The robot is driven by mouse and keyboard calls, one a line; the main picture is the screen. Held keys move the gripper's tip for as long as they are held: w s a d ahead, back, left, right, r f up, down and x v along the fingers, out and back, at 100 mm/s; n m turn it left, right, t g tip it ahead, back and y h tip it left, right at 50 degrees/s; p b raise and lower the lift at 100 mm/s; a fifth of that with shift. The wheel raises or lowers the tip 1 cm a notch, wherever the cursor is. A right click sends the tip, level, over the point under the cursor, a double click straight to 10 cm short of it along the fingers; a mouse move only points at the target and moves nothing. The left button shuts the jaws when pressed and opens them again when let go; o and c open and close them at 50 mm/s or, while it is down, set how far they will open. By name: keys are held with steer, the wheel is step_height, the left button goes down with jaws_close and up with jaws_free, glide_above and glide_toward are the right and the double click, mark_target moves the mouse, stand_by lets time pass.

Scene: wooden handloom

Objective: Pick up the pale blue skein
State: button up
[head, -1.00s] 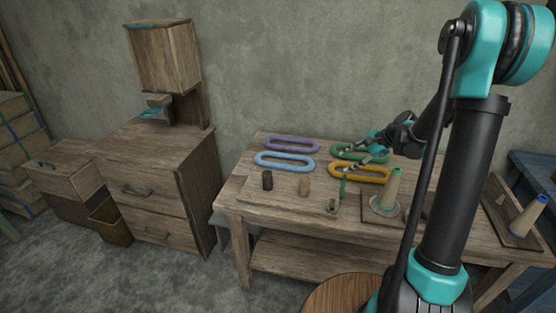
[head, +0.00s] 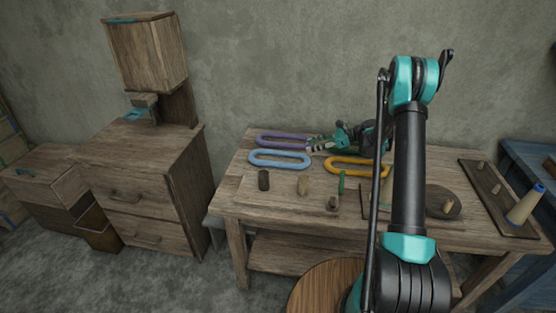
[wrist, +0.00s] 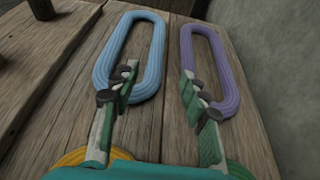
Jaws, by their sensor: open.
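The pale blue skein (head: 280,167), a long flat ring, lies on the wooden table. In the wrist view the pale blue skein (wrist: 157,50) stretches ahead at upper left. My gripper (head: 318,143) is open and empty near the right ends of the blue and purple skeins. In the wrist view my gripper (wrist: 160,88) has its left fingertip over the near end of the blue skein and its right fingertip over the near end of the purple skein. Bare wood shows between the fingers. I cannot tell how high the fingertips are.
The purple skein (head: 285,135) lies behind the blue one, and the yellow skein (head: 350,173) to its right. A green skein is mostly hidden by my gripper. Short pegs (head: 264,180) stand in front of the blue skein. A wall rises behind the table (head: 232,190).

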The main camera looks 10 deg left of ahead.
mark_target(285, 152)
steer(key=x, duration=1.3)
steer(key=shift+s+a+f, duration=0.1)
steer(key=shift+a+f, duration=0.15)
steer(key=shift+f, duration=0.05)
jaws_close()
